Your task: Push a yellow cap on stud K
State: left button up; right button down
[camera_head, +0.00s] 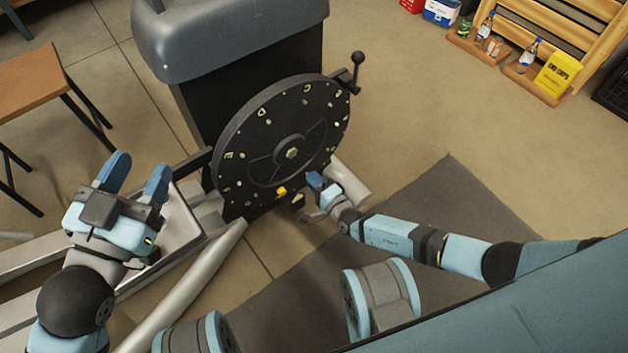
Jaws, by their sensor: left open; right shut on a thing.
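A black upright disc (246,145) on the machine carries several small pale studs and marks around its face. The letters are too small to read, so I cannot tell which stud is K. A yellow cap (281,191) shows at the disc's lower edge. My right gripper (309,194) is at the disc's lower right, just right of that cap. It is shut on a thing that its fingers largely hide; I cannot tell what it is. My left gripper (140,175) is open and empty, left of the disc, its blue fingers pointing up.
A yellow box (558,74) marked as end caps stands on a wooden rack (548,30) with bottles at the upper right. A lever with a black knob (357,58) sticks out at the disc's upper right. A brown stool (28,82) is at the left.

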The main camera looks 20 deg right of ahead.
pick_arm(q)
jog(key=shift+f, duration=0.1)
pick_arm(e)
jog(key=shift+w, duration=0.15)
jog(key=shift+w+a, duration=0.2)
jog(key=shift+w, duration=0.2)
dwell(0.3)
jog(key=c, duration=1.1)
grip_release()
jog(key=shift+o, duration=0.8)
jog(key=shift+s, duration=0.1)
pick_arm(q)
jog(key=shift+s+d+f+n+g+y+p, duration=0.15)
jog(key=shift+s+d+n+g+p, duration=0.15)
jog(key=shift+n+p, duration=0.4)
jog(key=shift+s+d+f+n+g+y+p, duration=0.15)
jog(key=shift+s+n+g+y+p, duration=0.2)
jog(key=shift+p, duration=0.55)
jog(key=shift+s+d+f+n+g+p, duration=0.15)
jog(key=shift+s+d+n+p, duration=0.1)
jog(key=shift+s+n+p, duration=0.4)
pick_arm(e)
jog(key=v, duration=1.3)
jog(key=shift+s, duration=0.3)
